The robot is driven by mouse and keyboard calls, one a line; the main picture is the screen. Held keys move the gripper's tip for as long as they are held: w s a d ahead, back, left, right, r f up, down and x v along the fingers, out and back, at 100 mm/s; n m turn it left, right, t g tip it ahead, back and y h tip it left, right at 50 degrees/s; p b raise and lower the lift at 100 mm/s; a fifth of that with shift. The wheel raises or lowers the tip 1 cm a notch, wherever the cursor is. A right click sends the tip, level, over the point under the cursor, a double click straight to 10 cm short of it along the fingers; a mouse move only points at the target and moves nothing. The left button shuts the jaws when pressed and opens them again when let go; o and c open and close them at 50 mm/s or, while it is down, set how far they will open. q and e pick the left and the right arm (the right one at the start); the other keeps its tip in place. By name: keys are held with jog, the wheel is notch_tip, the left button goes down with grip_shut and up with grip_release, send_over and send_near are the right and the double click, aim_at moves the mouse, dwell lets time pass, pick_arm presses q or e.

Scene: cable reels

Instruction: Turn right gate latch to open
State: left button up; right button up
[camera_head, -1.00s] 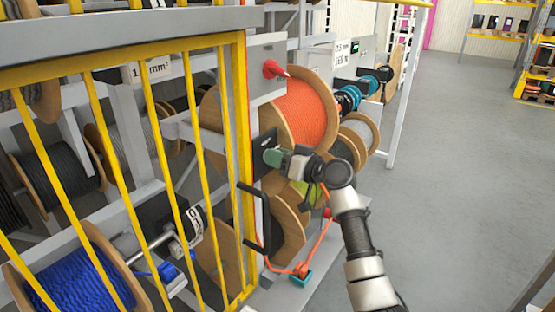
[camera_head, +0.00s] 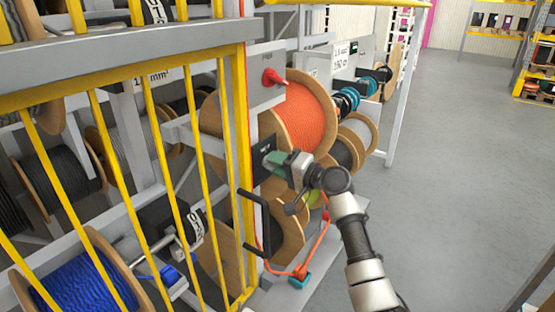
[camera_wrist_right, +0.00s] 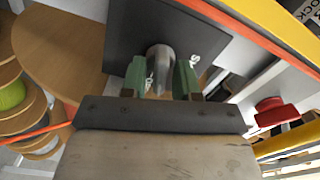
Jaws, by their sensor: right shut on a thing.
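The right gate latch is a grey metal knob (camera_wrist_right: 159,58) on a dark square plate (camera_wrist_right: 150,28), seen in the right wrist view. In the head view the dark plate (camera_head: 261,152) sits on the post beside the yellow barred gate (camera_head: 239,140). My right gripper (camera_head: 275,162) reaches the plate from the right. In the right wrist view its green fingers (camera_wrist_right: 160,76) are shut on the knob, one on each side. In the head view the gripper hides the knob. The gate appears shut. My left gripper is not in view.
A black gate handle (camera_head: 265,225) stands just below the latch. A red rotary switch (camera_head: 273,77) is above it. An orange cable reel (camera_head: 303,115) is close behind my gripper. An orange cable (camera_head: 322,245) hangs below. The floor at right (camera_head: 455,170) is clear.

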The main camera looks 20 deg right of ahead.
jog(key=shift+f+m+p, duration=0.15)
jog(key=shift+m+p, duration=0.55)
jog(key=shift+m, duration=0.9)
jog(key=o, duration=0.6)
jog(key=b+v, duration=0.3)
jog(key=v, duration=0.7)
jog(key=shift+s+d+b, duration=0.25)
jog(key=shift+s+b, duration=0.05)
jog(key=shift+s, duration=0.05)
